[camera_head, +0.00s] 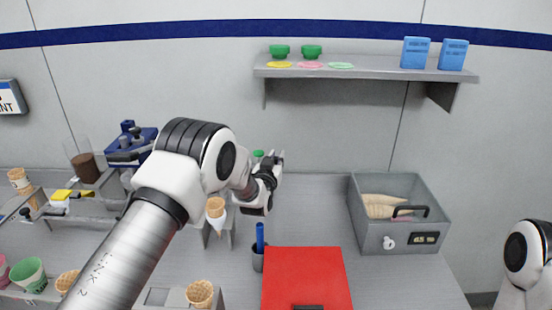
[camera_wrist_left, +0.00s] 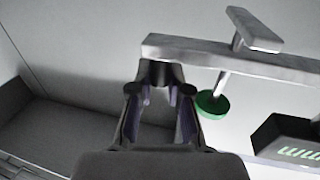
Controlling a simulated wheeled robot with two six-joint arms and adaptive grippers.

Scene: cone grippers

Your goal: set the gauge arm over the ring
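In the head view only a bit of green (camera_head: 258,154) shows beside my left gripper (camera_head: 273,162), which hides the rest. In the wrist view the left gripper (camera_wrist_left: 160,90) has its fingers apart, pointing at the bar's dark end block; contact cannot be told. I cannot make out the ring. My right gripper is out of view.
A cone in a stand (camera_head: 216,208) is close to my left arm. A red box (camera_head: 305,280) and a dark cup with a blue stick (camera_head: 259,258) stand in front. A grey bin of cones (camera_head: 400,240) is at right. A dark box with green marks (camera_wrist_left: 287,138) is near the disc.

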